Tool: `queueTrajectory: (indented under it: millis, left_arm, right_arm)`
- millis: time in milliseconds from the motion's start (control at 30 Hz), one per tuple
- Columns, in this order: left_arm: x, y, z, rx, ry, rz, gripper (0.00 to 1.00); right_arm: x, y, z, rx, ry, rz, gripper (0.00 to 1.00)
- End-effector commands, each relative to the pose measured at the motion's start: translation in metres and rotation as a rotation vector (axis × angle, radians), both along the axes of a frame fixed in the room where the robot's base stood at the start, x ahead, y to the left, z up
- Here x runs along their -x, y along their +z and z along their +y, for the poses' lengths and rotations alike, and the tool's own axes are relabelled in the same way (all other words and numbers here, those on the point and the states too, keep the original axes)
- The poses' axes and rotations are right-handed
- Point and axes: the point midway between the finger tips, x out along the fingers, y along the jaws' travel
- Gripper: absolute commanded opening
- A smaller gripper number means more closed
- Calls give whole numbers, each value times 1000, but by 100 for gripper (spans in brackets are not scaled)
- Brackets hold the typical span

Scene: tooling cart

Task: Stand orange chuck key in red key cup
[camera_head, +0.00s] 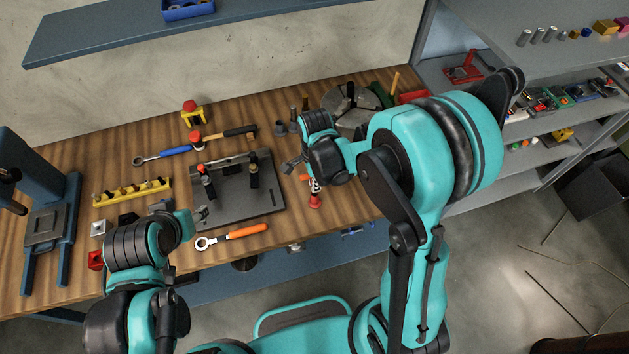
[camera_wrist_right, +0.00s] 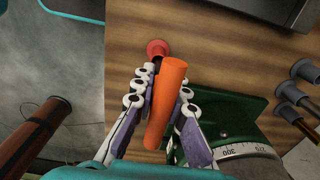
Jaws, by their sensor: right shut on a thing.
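My right gripper (camera_head: 315,186) is shut on the orange chuck key (camera_wrist_right: 167,105), near the front edge of the wooden bench. In the right wrist view, the key's orange bar lies between the fingers of the right gripper (camera_wrist_right: 160,100). In the head view, only a small orange part of the key (camera_head: 304,177) shows beside the fingers. The red key cup (camera_head: 315,202) is just below the fingers. It also shows in the right wrist view (camera_wrist_right: 157,47), beyond the key's far end; I cannot tell whether they touch. My left gripper (camera_head: 202,214) is near the dark plate, its jaws unclear.
A dark fixture plate (camera_head: 240,200) lies left of the cup. An orange-handled wrench (camera_head: 235,236) lies in front of it. A green block with a graduated dial (camera_wrist_right: 235,152) is close to the right fingers in the wrist view. A shelf unit (camera_head: 480,195) stands at the right.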

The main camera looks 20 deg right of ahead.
Motion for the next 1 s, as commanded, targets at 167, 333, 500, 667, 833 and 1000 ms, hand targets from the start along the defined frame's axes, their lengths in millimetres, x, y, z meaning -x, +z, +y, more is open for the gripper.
queueTrajectory:
  millis: [167,333,500,667,833,1000]
  left_arm:
    - [0,-3,0,0,0,0,48]
    - [0,-6,0,0,0,0,48]
    - [0,-8,0,0,0,0,48]
    - [0,-11,0,0,0,0,48]
    - [0,-13,0,0,0,0,48]
    - [0,-15,0,0,0,0,48]
  right_arm:
    - [0,-3,0,0,0,0,0]
    - [0,-6,0,0,0,0,0]
    - [0,-9,0,0,0,0,0]
    - [0,-11,0,0,0,0,0]
    - [0,-14,0,0,0,0,0]
    - [0,-17,0,0,0,0,0]
